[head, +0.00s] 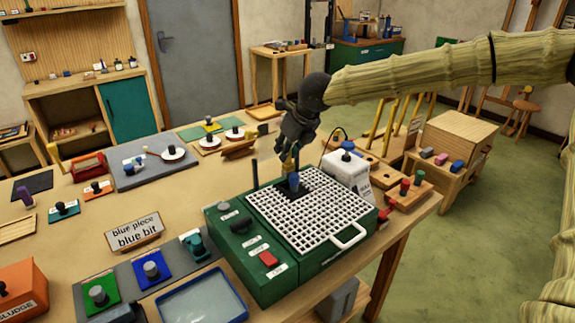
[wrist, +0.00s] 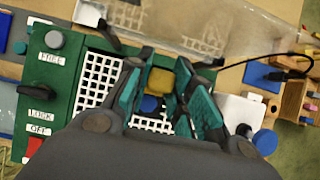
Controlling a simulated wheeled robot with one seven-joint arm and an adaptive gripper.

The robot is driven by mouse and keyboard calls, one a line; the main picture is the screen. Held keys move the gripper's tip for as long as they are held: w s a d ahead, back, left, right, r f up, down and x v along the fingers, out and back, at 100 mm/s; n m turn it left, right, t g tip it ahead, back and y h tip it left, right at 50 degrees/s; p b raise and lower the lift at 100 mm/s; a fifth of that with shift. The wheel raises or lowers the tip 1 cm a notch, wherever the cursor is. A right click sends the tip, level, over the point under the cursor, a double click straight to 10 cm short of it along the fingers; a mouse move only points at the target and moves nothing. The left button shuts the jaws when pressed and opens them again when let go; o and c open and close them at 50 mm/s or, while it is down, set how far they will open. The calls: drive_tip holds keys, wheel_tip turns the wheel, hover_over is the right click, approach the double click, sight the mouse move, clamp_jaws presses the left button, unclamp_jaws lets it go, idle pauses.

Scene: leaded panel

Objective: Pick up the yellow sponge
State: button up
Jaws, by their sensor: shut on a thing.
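My gripper (head: 290,152) hangs over the white grid of the green machine (head: 265,262), fingers pointing down. In the wrist view, the gripper (wrist: 166,84) has its teal finger pads on either side of a small yellow sponge (wrist: 160,80), and it is shut on it. In the head view the sponge (head: 289,163) shows only in part, just under the fingers. A blue knob-like piece (head: 293,180) stands below it on a dark patch of the grid; it also shows in the wrist view (wrist: 150,104). I cannot tell whether sponge and blue piece touch.
A white handle (head: 348,238) is at the grid's front. A sign (head: 134,234) reading "blue piece blue bit" and coloured plates with knobs lie to the left.

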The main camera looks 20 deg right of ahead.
wheel_tip(320, 180, up, 12)
drive_tip(key=b, duration=0.1)
drive_tip(key=shift+f, duration=0.15)
drive_tip(key=shift+o, duration=0.5)
drive_tip(key=shift+c, duration=0.8)
drive_tip(key=shift+f, duration=0.1)
